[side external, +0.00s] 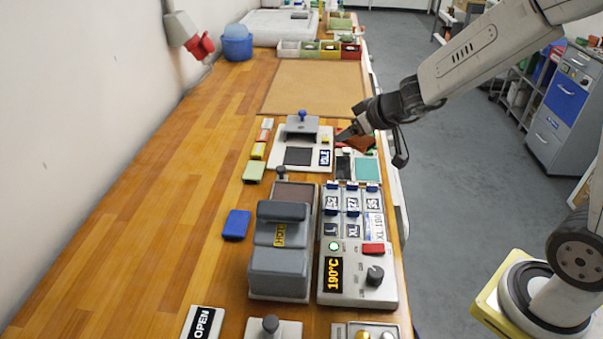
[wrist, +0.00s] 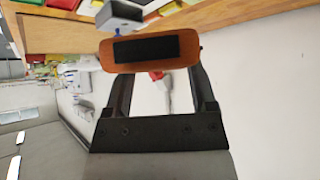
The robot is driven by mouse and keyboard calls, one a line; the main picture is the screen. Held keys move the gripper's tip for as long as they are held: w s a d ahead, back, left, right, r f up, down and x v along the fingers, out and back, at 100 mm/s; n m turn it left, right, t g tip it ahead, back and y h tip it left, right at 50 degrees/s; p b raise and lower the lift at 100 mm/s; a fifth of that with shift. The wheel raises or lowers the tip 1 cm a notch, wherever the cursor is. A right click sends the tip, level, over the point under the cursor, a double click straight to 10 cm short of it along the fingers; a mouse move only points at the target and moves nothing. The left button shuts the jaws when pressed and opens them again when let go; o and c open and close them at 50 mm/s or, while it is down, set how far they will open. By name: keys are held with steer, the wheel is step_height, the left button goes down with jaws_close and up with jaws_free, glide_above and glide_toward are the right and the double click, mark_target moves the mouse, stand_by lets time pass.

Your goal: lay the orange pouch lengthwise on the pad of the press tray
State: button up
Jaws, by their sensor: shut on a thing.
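My gripper (wrist: 155,75) is shut on the orange pouch (wrist: 110,63), which shows a black patch on its face in the wrist view. The pouch spans both fingertips and is held clear of the bench. In the side view, my gripper (side external: 347,137) is just right of the white press tray (side external: 283,158). The tray's dark square pad (side external: 298,156) is bare, in front of a grey press head (side external: 302,126) with a blue knob. In the wrist view the grey head (wrist: 120,15) is beyond the pouch.
Small coloured packs (side external: 257,151) line the tray's left side. A grey heat press (side external: 278,270) and a control box (side external: 350,293) reading 190°C stand nearer the camera. A blue pouch-like block (side external: 236,224) lies left. A bare tan mat (side external: 313,88) lies behind. The left bench is clear.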

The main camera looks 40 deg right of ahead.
steer(key=w+a+n+g+y, duration=0.1)
steer(key=w+a+n+y, duration=0.15)
steer(key=a, duration=0.85)
steer(key=w+a+n+y, duration=0.15)
steer(key=w+a, duration=0.25)
steer(key=a, duration=0.8)
steer(key=s+a+f+n, duration=0.2)
steer(key=a, duration=0.7)
steer(key=s+a+f+n+g+y, duration=0.1)
steer(key=s+a+f, duration=0.1)
steer(key=a, duration=0.7)
steer(key=shift+f+n+g, duration=0.15)
steer(key=shift+n+g, duration=0.15)
steer(key=shift+n, duration=0.1)
glide_above(133, 265)
steer(key=shift+f, duration=4.6)
steer(key=shift+f, duration=0.1)
